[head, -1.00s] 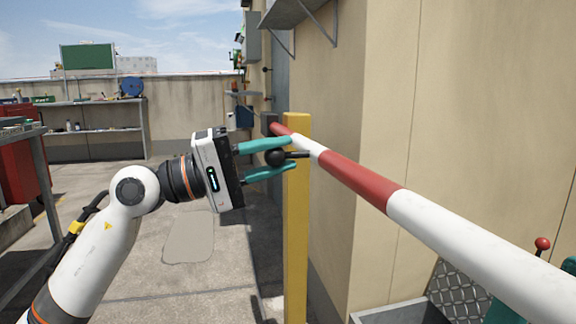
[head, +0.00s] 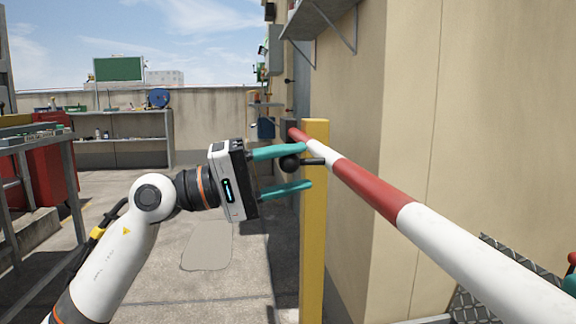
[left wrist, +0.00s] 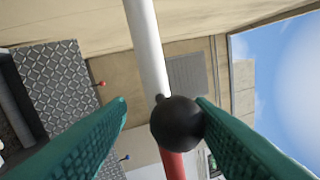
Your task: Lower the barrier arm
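The barrier arm (head: 375,190), a red-and-white striped pole, runs from beside a yellow post (head: 314,240) toward the lower right in the head view. A short dark handle with a black ball knob (head: 289,162) sticks out from its left side. My left gripper (head: 308,166) is open, with its teal fingers spread above and below the knob. The knob is closer to the upper finger; I cannot tell if they touch. In the left wrist view the knob (left wrist: 177,123) overlaps the right finger. A teal piece, possibly my right gripper (head: 570,284), is cut off at the right edge.
A tan wall (head: 440,110) stands close on the right, with a shelf above. A metal rack with red boxes (head: 38,165) is at the left. A workbench (head: 125,138) stands at the back. The concrete floor between is mostly clear.

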